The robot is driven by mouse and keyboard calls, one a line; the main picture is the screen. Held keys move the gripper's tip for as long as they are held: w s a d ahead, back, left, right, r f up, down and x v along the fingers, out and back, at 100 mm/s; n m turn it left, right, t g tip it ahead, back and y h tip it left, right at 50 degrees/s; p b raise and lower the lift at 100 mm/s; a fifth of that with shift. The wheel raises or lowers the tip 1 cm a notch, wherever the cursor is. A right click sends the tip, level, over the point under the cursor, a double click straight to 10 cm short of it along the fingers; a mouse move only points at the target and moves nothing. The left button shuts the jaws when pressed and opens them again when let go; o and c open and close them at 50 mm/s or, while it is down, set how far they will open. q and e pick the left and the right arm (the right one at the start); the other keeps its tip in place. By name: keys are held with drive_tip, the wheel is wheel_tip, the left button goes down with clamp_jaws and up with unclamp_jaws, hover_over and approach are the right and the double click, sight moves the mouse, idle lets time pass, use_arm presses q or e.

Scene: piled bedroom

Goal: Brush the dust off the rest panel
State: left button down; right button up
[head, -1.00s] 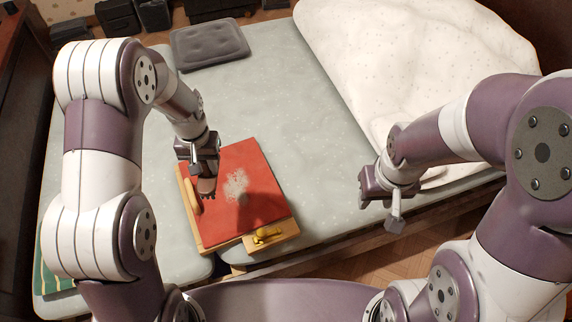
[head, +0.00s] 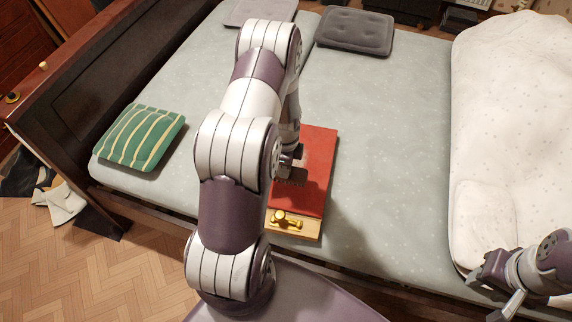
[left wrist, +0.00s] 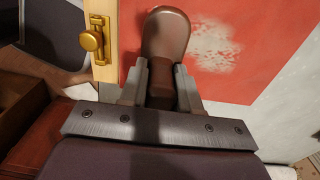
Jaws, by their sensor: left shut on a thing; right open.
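The rest panel (head: 320,160), a red surface with a pale wooden edge and brass fitting (head: 284,219), lies on the bed. My left gripper (head: 292,158) is shut on a brush with a brown handle (left wrist: 166,40). The brush's dark bristles (head: 291,181) are over the panel's left part; I cannot tell whether they touch. My right gripper (head: 492,280) is open and empty, at the lower right, away from the panel.
The grey mattress (head: 400,170) is clear right of the panel, up to a white quilt (head: 505,110). A green striped cushion (head: 140,137) lies left, and dark cushions (head: 355,31) at the back. A dark wooden bed end (head: 100,75) stands left.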

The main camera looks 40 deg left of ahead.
use_arm(q)
wheel_tip(320, 180, down, 4)
drive_tip(key=b, duration=0.3)
drive_tip(key=shift+a+f, duration=0.1)
drive_tip(key=w+a+b, duration=0.2)
drive_tip(key=w, duration=0.3)
drive_tip(key=w+a+b, duration=0.2)
drive_tip(key=w+b, duration=0.1)
drive_tip(key=w, duration=0.2)
drive_tip(key=w+a+b, duration=0.2)
drive_tip(key=w, duration=0.2)
drive_tip(key=shift+w+a+f, duration=0.1)
drive_tip(key=shift+w+f, duration=0.05)
drive_tip(key=shift+w, duration=0.25)
drive_tip(key=shift+w+a+r+b, duration=0.25)
drive_tip(key=shift+w+r+b, duration=0.05)
drive_tip(key=shift+w, duration=0.25)
drive_tip(key=shift+f, duration=0.85)
drive_tip(key=shift+s+f, duration=0.1)
drive_tip(key=shift+f, duration=0.1)
